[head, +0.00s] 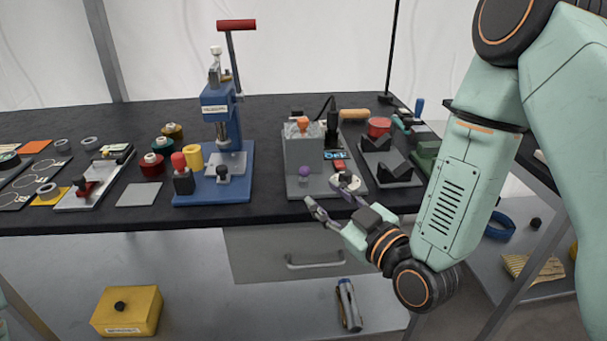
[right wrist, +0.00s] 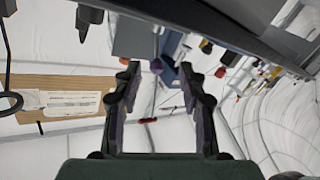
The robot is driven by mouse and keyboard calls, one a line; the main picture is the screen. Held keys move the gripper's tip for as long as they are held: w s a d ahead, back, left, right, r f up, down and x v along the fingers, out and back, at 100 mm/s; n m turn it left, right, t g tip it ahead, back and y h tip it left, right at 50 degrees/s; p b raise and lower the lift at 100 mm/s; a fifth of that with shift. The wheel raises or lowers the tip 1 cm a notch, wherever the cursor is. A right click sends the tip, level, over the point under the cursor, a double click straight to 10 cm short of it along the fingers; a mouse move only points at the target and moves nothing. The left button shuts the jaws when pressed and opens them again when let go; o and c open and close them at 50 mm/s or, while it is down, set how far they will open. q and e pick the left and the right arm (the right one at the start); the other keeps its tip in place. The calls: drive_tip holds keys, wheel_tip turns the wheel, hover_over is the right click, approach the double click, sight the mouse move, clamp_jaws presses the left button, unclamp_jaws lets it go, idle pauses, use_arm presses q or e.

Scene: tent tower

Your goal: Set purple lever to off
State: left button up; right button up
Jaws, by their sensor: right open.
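The purple lever shows as a round purple knob (head: 304,171) on the grey box-shaped fixture (head: 299,187) near the front edge of the black bench. It also shows as a purple ball (right wrist: 157,66) between my fingertips in the right wrist view, apart from them. My right gripper (head: 324,194) is open and empty, in front of the bench edge, just below and right of the knob in the head view. In the right wrist view the open fingers (right wrist: 160,74) frame the knob. My left gripper is not in view.
A blue press (head: 218,187) with a red handle stands left of the fixture. A grey holder with black blocks (head: 390,172) and a red bowl (head: 379,126) stand to its right. A drawer (head: 290,255) lies under the bench edge; a yellow box (head: 127,311) sits lower left.

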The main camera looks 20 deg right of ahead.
sight(304, 174)
drive_tip(key=x, duration=0.5)
drive_tip(key=r+b+x, duration=0.1)
drive_tip(key=x, duration=0.2)
drive_tip(key=shift+w, duration=0.2)
drive_tip(key=shift+r, duration=0.1)
drive_tip(key=shift+c, duration=0.2)
drive_tip(key=shift+w, duration=0.1)
drive_tip(key=shift+c, duration=0.8)
clamp_jaws()
